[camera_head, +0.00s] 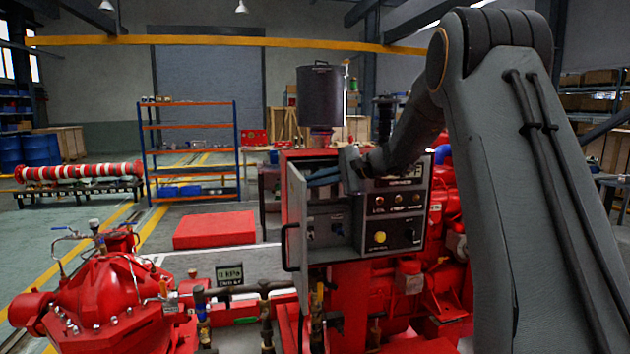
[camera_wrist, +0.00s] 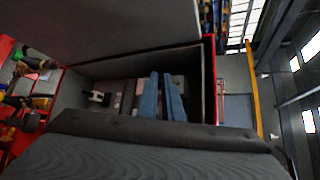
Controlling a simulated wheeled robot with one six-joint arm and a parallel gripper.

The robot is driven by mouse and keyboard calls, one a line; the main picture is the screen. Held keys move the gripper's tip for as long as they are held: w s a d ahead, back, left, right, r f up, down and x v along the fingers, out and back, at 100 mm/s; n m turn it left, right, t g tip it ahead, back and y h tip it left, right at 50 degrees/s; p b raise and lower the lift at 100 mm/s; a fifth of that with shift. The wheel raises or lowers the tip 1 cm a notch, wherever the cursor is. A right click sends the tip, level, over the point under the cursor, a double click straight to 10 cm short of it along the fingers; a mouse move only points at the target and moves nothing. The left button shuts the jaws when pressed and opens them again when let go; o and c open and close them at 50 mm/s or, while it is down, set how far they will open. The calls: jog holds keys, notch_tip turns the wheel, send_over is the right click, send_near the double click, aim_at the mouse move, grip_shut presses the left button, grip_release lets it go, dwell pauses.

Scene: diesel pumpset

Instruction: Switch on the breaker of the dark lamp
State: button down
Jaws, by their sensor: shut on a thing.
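The red control cabinet (camera_head: 291,160) stands open, and its compartment also shows in the wrist view (camera_wrist: 209,70). My gripper (camera_head: 310,177) reaches into the upper part of the compartment, its two blue fingers close together. In the wrist view my gripper (camera_wrist: 161,77) points at the back wall, shut on what looks like a breaker; the fingers hide it. A pale and black fitting (camera_wrist: 97,97) sits left of the fingers. On the front panel is a row of small lamps (camera_head: 397,199); I cannot tell which is dark. A yellow knob (camera_head: 380,237) sits below.
The grey cabinet door (camera_head: 297,225) stands open left of the compartment, close to my gripper. A red pump (camera_head: 95,300) and pipework with a pressure display (camera_head: 230,274) stand in front at left. A shelf rack (camera_head: 190,128) is behind.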

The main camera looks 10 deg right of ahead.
dwell(0.3)
jog(key=c, duration=2.2)
grip_release()
jog(key=b+v, duration=0.3)
jog(key=v, duration=0.4)
jog(key=shift+s+d+r, duration=0.15)
jog(key=shift+s+d, duration=0.05)
jog(key=shift+s, duration=0.05)
